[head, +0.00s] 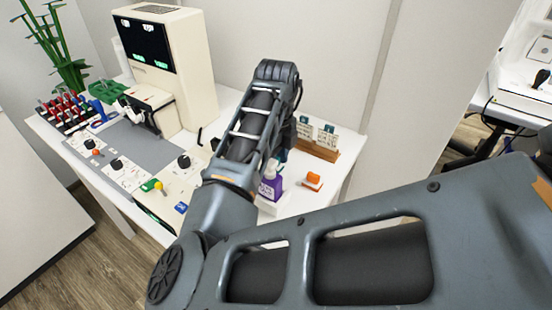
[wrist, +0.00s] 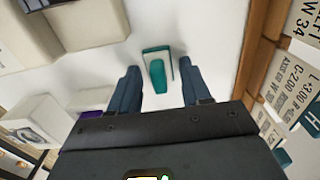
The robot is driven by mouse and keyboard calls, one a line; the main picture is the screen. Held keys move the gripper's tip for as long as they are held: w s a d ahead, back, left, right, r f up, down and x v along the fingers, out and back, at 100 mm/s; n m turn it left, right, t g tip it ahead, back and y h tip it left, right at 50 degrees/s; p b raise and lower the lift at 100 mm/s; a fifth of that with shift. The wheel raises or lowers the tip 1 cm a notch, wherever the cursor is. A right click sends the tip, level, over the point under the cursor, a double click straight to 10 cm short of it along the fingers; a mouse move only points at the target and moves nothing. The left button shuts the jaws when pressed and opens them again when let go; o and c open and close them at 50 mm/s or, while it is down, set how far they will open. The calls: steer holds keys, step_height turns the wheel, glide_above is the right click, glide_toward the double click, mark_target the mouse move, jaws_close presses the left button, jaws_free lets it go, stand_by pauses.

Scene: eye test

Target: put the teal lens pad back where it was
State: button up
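The teal lens pad (wrist: 158,74) shows in the wrist view, a small teal piece with a pale part behind it, near the white table surface. My gripper (wrist: 159,68) is open, one dark finger on each side of the pad, with visible gaps between it and both fingers. I cannot tell how far the pad lies below the fingertips. In the head view a bit of teal (head: 283,155) shows beside my arm; my arm hides most of that spot and my gripper's fingers.
A wooden rack of printed cards (head: 318,150) stands to the right, also close in the wrist view (wrist: 262,50). A cream machine (head: 185,70) with a dark screen stands left.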

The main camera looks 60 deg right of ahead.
steer(key=shift+o, duration=0.6)
steer(key=shift+r, duration=0.1)
steer(key=shift+r, duration=0.25)
step_height(320, 180, up, 12)
steer(key=shift+f+p, duration=0.15)
steer(key=shift+p, duration=0.25)
